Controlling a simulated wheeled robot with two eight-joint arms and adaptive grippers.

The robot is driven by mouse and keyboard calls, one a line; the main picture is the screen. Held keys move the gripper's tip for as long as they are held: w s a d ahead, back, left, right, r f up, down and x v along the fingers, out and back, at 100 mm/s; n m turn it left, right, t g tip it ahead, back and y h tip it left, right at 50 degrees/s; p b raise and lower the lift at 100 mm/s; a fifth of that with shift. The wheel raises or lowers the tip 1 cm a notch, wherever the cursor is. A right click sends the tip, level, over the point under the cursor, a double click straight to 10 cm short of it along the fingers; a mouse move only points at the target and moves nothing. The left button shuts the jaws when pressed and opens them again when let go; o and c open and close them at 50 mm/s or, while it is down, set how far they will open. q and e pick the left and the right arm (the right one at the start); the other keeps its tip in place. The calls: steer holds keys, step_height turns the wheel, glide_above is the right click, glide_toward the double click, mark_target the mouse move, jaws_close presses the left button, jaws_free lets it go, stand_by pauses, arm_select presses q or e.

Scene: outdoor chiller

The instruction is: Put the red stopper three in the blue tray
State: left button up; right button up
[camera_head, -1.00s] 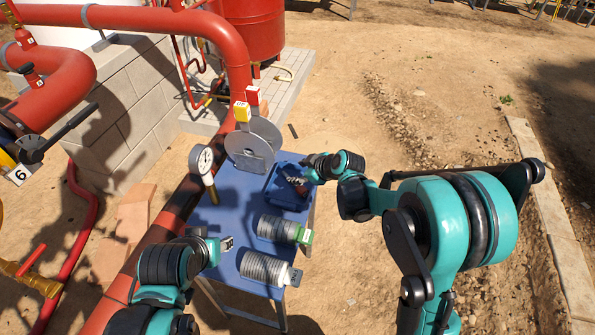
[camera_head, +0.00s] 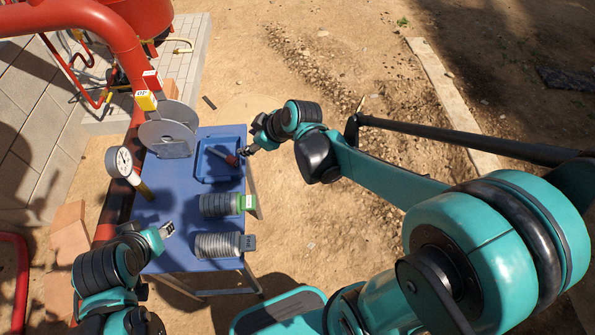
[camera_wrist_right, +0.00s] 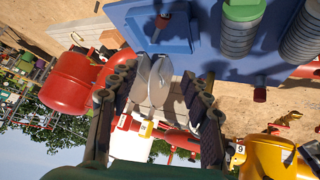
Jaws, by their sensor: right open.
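The blue tray (camera_head: 204,176) sits on the far right part of the blue table. A red stopper (camera_head: 222,155) with a dark end lies tilted inside it; its number is too small to read. Its red end also shows over the tray (camera_wrist_right: 178,46) in the right wrist view (camera_wrist_right: 163,18). My right gripper (camera_head: 244,151) is at the tray's right edge, with its fingers spread and nothing between them in the wrist view (camera_wrist_right: 158,95). My left gripper (camera_head: 168,229) hangs over the table's left front side, apart from the tray; its jaws are too small to judge.
Two ribbed grey rolls (camera_head: 216,206) (camera_head: 216,246) lie nearer on the table. A round gauge (camera_head: 120,163) stands left, by the red pipe. Open ground lies right of the table.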

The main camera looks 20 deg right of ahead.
steer(key=s+d+m+h, duration=0.2)
steer(key=s+d+m, duration=0.2)
steer(key=s, duration=0.4)
steer(key=s+d+r+m+h, duration=0.1)
steer(key=s+d+m, duration=0.3)
steer(key=s, duration=0.5)
steer(key=shift+s+r+m+h, duration=0.25)
steer(key=shift+s+m+h, duration=0.05)
steer(key=shift+m+h, duration=0.35)
steer(key=shift+d, duration=0.1)
steer(key=shift+f+b, duration=0.5)
